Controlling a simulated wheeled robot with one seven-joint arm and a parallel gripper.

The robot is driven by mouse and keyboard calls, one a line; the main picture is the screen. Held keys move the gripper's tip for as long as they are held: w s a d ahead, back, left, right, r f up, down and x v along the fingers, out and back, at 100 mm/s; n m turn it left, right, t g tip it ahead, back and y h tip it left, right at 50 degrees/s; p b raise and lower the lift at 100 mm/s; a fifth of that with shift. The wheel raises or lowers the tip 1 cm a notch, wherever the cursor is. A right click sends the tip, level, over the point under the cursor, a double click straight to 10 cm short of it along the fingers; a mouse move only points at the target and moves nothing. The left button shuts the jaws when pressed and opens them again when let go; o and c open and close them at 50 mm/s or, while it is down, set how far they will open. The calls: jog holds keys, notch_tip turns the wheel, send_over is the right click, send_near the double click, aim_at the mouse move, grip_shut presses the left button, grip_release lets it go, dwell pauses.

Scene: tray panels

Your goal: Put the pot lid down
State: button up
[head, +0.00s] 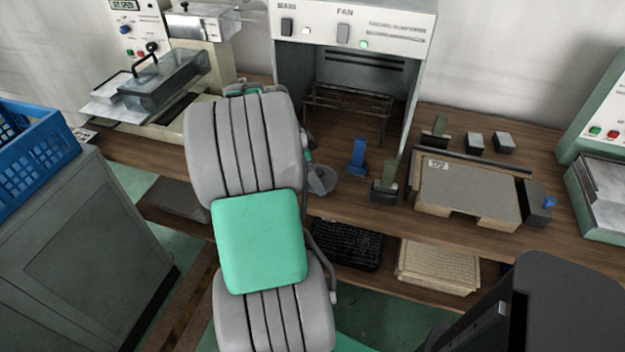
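My gripper is not visible; my grey arm with a green pad crosses the middle of the head view and hides what is behind it. I cannot make out a pot lid for certain. A small round grey piece (322,181) shows just right of my arm, over the wooden bench; I cannot tell what it is or whether my gripper touches it.
A machine with a clear, black-handled cover (168,80) stands at left. A fan cabinet (352,28) holds a wire rack (347,103). The wooden bench (335,208) bears a grey-topped panel (468,190) and small fixtures. A blue crate (40,150) stands far left.

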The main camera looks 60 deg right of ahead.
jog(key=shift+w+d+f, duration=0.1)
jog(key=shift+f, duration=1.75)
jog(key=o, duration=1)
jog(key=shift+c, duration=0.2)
